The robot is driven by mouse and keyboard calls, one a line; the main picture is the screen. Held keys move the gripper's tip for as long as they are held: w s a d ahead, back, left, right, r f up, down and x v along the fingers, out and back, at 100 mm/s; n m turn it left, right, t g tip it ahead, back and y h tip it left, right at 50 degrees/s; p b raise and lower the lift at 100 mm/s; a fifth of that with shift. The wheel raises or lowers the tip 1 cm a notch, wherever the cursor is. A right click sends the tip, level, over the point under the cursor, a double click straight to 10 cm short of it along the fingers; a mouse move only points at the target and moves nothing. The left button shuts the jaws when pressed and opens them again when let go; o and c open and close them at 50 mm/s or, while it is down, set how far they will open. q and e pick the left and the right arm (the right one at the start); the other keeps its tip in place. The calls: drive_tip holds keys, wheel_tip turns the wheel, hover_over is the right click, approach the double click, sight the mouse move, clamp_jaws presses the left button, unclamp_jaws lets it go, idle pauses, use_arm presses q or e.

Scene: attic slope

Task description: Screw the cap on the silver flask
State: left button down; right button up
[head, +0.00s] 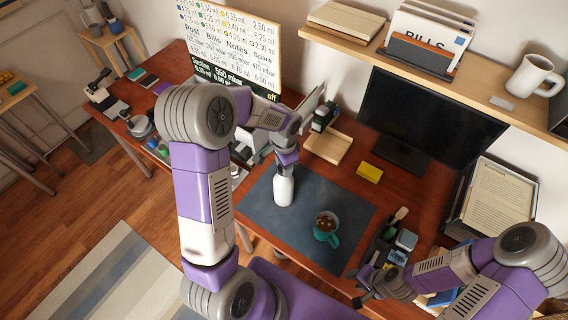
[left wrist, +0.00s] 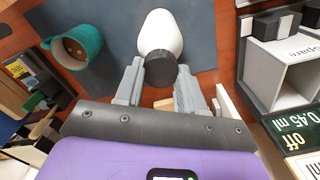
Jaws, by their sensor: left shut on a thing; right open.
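The silver flask (head: 283,188) looks pale and stands upright on the dark desk mat (head: 258,200). It also shows in the left wrist view (left wrist: 161,33). My left gripper (head: 286,158) is above the flask, shut on the dark cap (left wrist: 161,70). In the left wrist view the cap sits between the fingertips, in line with the flask's top. Whether it touches the neck or how far it is threaded cannot be told. My right gripper (head: 366,289) is open and empty at the desk's front right, beside small items.
A teal mug (head: 325,230) with dark contents stands on the mat right of the flask. A yellow block (head: 369,172), a wooden tray (head: 327,146) and a monitor (head: 420,115) are behind. A shelf (head: 440,75) overhangs the back. The mat's front is clear.

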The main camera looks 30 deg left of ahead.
use_arm(q)
drive_tip(key=m+p, duration=0.1)
drive_tip(key=m, duration=0.1)
drive_tip(key=shift+m, duration=0.4)
use_arm(e)
drive_tip(key=shift+r, duration=0.5)
use_arm(q)
drive_tip(key=shift+m, duration=0.7)
use_arm(e)
drive_tip(key=shift+r, duration=0.1)
use_arm(q)
drive_tip(key=shift+m+p, duration=0.6)
drive_tip(key=shift+m, duration=0.2)
use_arm(e)
drive_tip(key=shift+r, duration=0.45)
use_arm(q)
drive_tip(key=shift+m+p, duration=0.4)
drive_tip(key=shift+m, duration=0.8)
use_arm(e)
drive_tip(key=shift+r, duration=0.45)
use_arm(q)
drive_tip(key=c, duration=0.9)
unclamp_jaws()
